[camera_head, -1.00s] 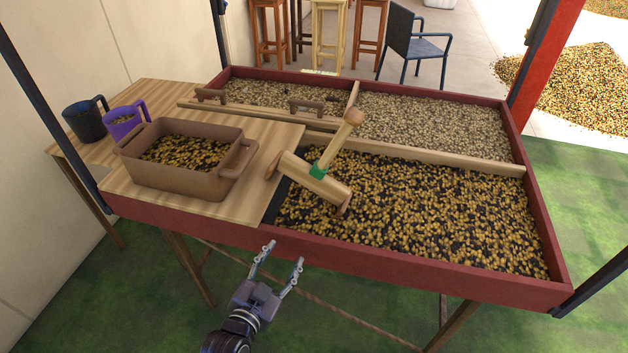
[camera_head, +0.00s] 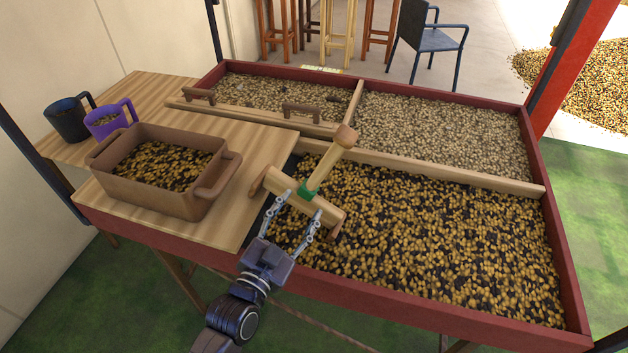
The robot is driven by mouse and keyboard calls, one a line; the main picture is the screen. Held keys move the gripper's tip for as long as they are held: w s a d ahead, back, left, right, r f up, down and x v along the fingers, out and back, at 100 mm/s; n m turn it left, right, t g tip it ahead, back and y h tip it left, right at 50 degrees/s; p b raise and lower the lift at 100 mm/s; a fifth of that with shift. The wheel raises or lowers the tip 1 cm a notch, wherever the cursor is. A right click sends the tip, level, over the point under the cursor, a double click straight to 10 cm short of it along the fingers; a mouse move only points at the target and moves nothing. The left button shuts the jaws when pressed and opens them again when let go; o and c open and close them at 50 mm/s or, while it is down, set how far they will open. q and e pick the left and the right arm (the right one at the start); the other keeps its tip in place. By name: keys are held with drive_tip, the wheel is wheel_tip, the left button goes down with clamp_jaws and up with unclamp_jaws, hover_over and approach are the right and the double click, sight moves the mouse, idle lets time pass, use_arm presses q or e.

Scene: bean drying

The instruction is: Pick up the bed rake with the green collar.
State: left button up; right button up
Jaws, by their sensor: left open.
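The bed rake with the green collar (camera_head: 306,191) is wooden, with a wide head and a short handle ending in a brown knob. It lies in the front compartment, tilted, with its handle end at the wooden divider. My left gripper (camera_head: 297,213) is open, with its two fingers spread near the rake head, just below the green collar. The fingertips overlap the head in the picture; I cannot tell whether they touch it. My right gripper does not show.
The red-framed drying bed (camera_head: 447,320) holds dark and yellow beans in front and paler beans behind the divider (camera_head: 440,172). On the wooden board (camera_head: 240,150) left of it stand a brown bin (camera_head: 150,190), a purple mug (camera_head: 108,122) and a dark mug (camera_head: 68,120). A blue chair (camera_head: 425,40) stands behind.

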sight(308, 190)
use_arm(q)
drive_tip(key=shift+w+d+r, duration=0.1)
drive_tip(key=shift+w+d, duration=0.1)
drive_tip(key=shift+w, duration=0.3)
drive_tip(key=shift+w+d+r+p, duration=0.2)
drive_tip(key=shift+w+r+p, duration=0.05)
drive_tip(key=shift+w, duration=0.2)
drive_tip(key=shift+w+d+r+p, duration=0.2)
drive_tip(key=shift+w+p, duration=0.05)
drive_tip(key=shift+w, duration=0.2)
drive_tip(key=x, duration=0.3)
drive_tip(key=shift+w+f+p, duration=0.1)
drive_tip(key=shift+w+p, duration=0.25)
drive_tip(key=shift+w+d, duration=0.15)
drive_tip(key=shift+w, duration=0.05)
drive_tip(key=c, duration=1.3)
clamp_jaws()
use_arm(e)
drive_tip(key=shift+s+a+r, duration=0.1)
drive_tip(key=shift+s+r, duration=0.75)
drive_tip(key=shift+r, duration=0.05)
